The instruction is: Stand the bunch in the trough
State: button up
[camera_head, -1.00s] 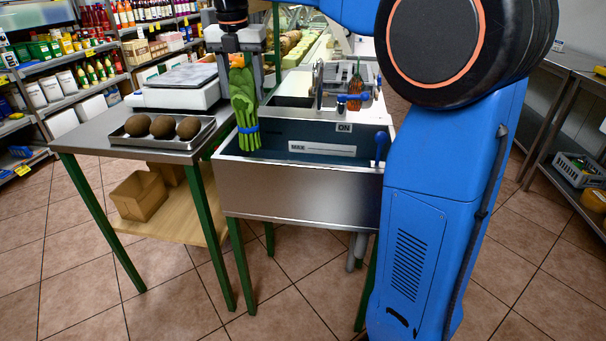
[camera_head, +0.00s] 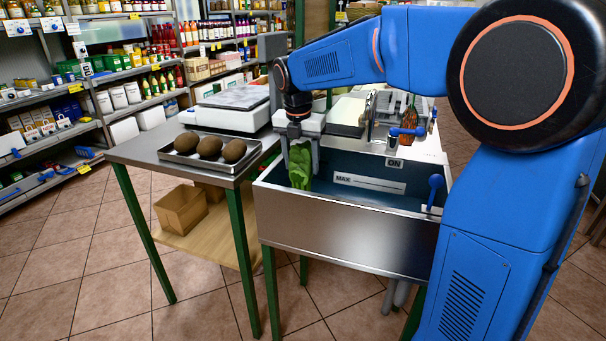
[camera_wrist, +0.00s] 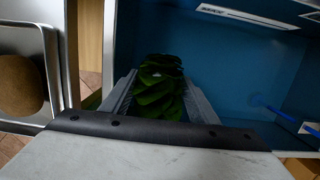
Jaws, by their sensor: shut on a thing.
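The green leafy bunch (camera_head: 300,165) hangs upright at the left end of the metal trough (camera_head: 345,232), its lower part hidden behind the front wall. My gripper (camera_head: 303,150) is shut on the bunch from above. In the wrist view the bunch (camera_wrist: 158,88) shows from the top between the two grey fingers, over the blue trough interior (camera_wrist: 225,75). I cannot tell whether its lower end touches the trough floor.
A tray (camera_head: 178,155) with three brown round items sits on the table left of the trough. A scale (camera_head: 230,108) stands behind it. A blue lever (camera_head: 434,188) is inside the trough at right. The trough's middle is clear.

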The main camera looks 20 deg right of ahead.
aim_at(300, 145)
jog(key=shift+f, duration=1.85)
jog(key=o, duration=1.7)
jog(key=shift+o, duration=0.2)
jog(key=r, duration=0.4)
jog(key=s+r, duration=0.1)
jog(key=r, duration=0.3)
jog(key=a+r, duration=0.1)
jog(key=r, duration=0.3)
jog(key=shift+s+r, duration=0.1)
jog(key=shift+s, duration=0.15)
